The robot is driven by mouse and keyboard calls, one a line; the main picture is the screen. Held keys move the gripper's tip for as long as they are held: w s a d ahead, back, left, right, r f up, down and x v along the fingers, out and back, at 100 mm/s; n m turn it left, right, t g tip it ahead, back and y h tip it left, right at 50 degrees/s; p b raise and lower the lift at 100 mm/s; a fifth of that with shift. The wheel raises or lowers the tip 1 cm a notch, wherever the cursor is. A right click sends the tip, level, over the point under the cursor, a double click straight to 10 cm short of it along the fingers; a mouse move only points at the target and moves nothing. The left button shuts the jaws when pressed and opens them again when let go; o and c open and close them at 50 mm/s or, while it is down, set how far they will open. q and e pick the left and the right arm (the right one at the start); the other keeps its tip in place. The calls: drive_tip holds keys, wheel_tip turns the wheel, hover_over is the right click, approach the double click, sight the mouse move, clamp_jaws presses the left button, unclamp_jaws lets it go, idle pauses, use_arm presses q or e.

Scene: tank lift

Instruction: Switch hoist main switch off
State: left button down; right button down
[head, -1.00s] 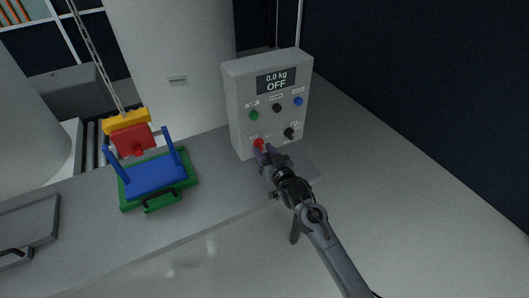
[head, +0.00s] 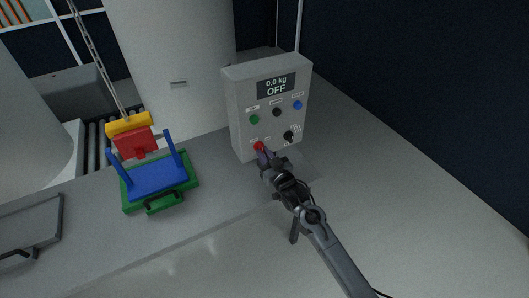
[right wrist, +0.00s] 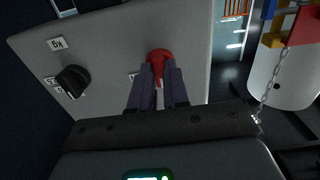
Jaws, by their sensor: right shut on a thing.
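The grey hoist control box (head: 240,112) stands on the table, and its display (head: 276,86) reads "0.0 kg OFF". The red main switch (head: 258,146) is at the lower left of its front. It also shows in the right wrist view (right wrist: 159,55), between and just past the fingertips. My right gripper (head: 263,156) is at the red switch, and its two fingers (right wrist: 159,78) are shut on it. The fingers partly hide the switch in both views. My left gripper is not in view.
The box also has green (head: 254,119), black (head: 277,112) and blue (head: 297,105) buttons and a black knob (head: 288,136). A blue frame (head: 157,176) on a green base stands left, below a red and yellow hook block (head: 130,126) on a chain. A grey lid (head: 30,222) lies far left.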

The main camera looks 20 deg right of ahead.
drive_tip(key=c, duration=1.1)
unclamp_jaws()
drive_tip(key=s, duration=0.3)
drive_tip(key=s+d+p, duration=0.1)
drive_tip(key=s, duration=0.6)
drive_tip(key=shift+s+d+p, duration=0.25)
drive_tip(key=shift+s+p, duration=0.05)
drive_tip(key=shift+s, duration=0.05)
